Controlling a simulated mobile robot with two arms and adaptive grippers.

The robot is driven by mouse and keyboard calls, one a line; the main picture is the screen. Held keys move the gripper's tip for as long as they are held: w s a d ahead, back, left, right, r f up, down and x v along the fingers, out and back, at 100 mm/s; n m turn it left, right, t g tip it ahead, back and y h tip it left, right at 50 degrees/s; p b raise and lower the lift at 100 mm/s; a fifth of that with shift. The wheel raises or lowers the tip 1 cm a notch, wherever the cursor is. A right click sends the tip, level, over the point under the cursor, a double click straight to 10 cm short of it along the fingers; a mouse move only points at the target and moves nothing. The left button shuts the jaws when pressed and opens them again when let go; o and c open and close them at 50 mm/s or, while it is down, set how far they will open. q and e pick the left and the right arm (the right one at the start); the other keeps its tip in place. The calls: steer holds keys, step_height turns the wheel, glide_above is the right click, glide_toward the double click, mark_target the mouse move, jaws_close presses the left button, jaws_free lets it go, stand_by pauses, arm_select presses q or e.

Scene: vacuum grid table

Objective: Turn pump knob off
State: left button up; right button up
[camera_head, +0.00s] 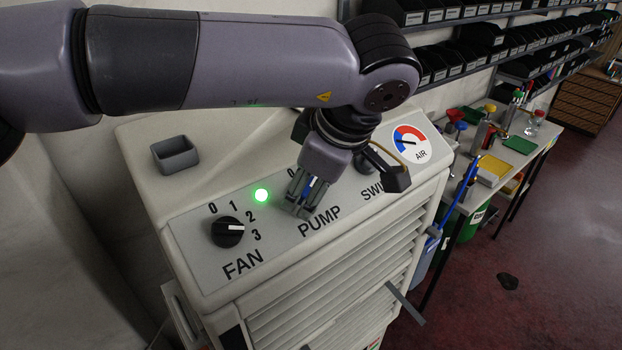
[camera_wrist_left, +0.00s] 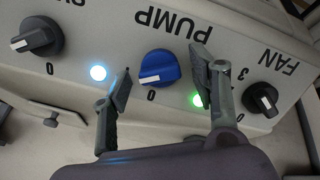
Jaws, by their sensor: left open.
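The blue pump knob (camera_wrist_left: 158,69) lies between the two spread fingers of my left gripper (camera_wrist_left: 160,82) in the left wrist view. Its white pointer is toward the picture's left, and a "0" mark is printed just below the knob. I cannot tell whether the fingers touch the knob. In the head view my left gripper (camera_head: 303,194) reaches down to the panel above the PUMP label and hides most of the knob. A green light (camera_head: 261,195) glows left of the gripper. My right gripper is not in view.
The black fan knob (camera_head: 228,232) is left of the gripper on the control panel (camera_head: 195,250). The swing knob (camera_wrist_left: 38,36) is on the other side, mostly hidden in the head view. A bluish-white light (camera_wrist_left: 98,73) glows beside the pump knob. A table (camera_head: 480,193) stands right.

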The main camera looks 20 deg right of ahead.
arm_select(q)
steer(key=c, duration=1.2)
steer(key=shift+o, duration=0.2)
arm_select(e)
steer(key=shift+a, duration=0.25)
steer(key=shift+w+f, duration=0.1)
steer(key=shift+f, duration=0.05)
arm_select(q)
steer(key=shift+f+n+b, duration=0.1)
steer(key=shift+n+b, duration=0.3)
steer(key=shift+b, duration=0.3)
steer(key=n+b, duration=0.7)
steer(key=b, duration=0.1)
steer(key=shift+s+f+b, duration=0.1)
steer(key=shift+b, duration=0.2)
steer(key=shift+r+n+t+b, duration=0.2)
steer(key=shift+n+t+b, duration=0.1)
steer(key=shift+n+b, duration=1.5)
arm_select(e)
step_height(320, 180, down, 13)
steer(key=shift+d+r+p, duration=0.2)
steer(key=shift+p, duration=0.15)
arm_select(q)
steer(key=shift+n, duration=0.4)
